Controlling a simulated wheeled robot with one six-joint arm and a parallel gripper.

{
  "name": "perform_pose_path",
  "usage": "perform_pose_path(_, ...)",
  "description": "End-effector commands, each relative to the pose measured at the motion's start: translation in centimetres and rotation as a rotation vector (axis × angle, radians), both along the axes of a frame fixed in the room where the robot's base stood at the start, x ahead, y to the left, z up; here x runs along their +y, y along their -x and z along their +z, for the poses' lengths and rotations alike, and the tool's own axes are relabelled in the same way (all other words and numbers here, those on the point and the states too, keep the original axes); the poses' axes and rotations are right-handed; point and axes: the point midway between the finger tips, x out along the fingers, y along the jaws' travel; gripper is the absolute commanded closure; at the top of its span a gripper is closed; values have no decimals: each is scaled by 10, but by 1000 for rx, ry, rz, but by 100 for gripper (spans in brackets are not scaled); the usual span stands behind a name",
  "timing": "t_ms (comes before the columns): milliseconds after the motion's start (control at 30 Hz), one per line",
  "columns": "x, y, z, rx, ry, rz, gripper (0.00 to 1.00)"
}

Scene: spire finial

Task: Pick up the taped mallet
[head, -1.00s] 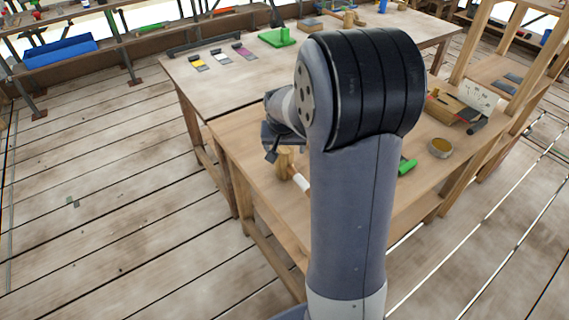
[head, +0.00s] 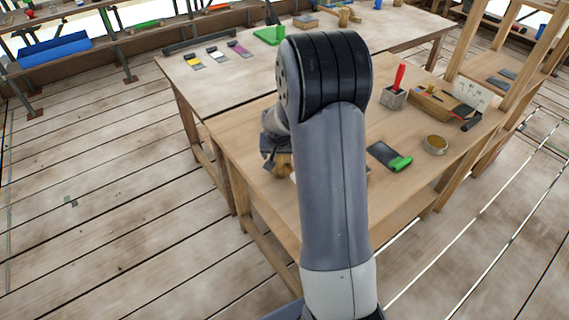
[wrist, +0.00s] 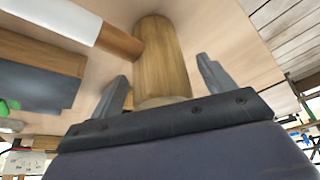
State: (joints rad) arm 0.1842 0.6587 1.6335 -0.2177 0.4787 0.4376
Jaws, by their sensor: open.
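The taped mallet has a pale wooden cylinder head (head: 283,163) and lies on the near wooden table, partly hidden behind my arm in the head view. In the wrist view its head (wrist: 160,55) is large and close, and a handle wrapped in white tape (wrist: 55,18) runs off to the upper left. My gripper (wrist: 163,85) is open, with one finger on each side of the mallet head. I cannot tell whether the fingers touch it. In the head view my gripper (head: 269,158) is at the mallet head, mostly covered by my arm.
A wood-and-dark block (wrist: 38,75) lies left of the mallet in the wrist view. The near table also holds a green-handled tool (head: 390,157), a round tin (head: 435,144), a red-handled tool in a grey block (head: 394,96) and a wooden box (head: 432,105).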

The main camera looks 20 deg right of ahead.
Motion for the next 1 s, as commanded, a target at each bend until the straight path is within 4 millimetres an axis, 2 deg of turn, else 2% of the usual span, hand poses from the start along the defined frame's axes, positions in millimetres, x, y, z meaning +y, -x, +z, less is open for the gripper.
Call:
perform_pose_path(67,0,0,0,0,0,0,24)
perform_pose_path(700,0,0,0,0,0,0,76)
perform_pose_path(1000,0,-1,7,-5,1,0,76)
